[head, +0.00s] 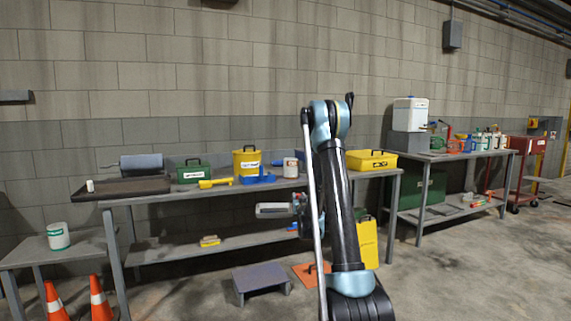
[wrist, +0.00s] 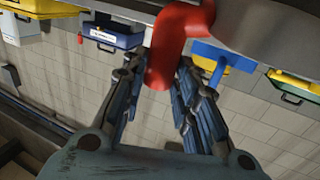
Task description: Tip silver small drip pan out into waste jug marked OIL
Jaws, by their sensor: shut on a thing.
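My gripper (wrist: 158,78) is shut on a red handle (wrist: 170,50) in the wrist view. A grey metal body, which I take as the silver small drip pan (wrist: 265,25), runs along the top of that view. In the head view my gripper (head: 300,207) is partly hidden by my arm. The silver pan (head: 272,210) shows to its left, in the air in front of the long bench. Its contents and exact tilt cannot be made out. Labels are too small to read, so I cannot tell which container is the jug marked OIL.
The long bench (head: 222,195) holds a dark tray (head: 135,188), a green case (head: 193,173), a yellow container (head: 246,163) and a yellow case (head: 371,160). A low step (head: 261,279) and cones (head: 100,302) stand on the floor. A right-hand table (head: 455,156) carries several bottles.

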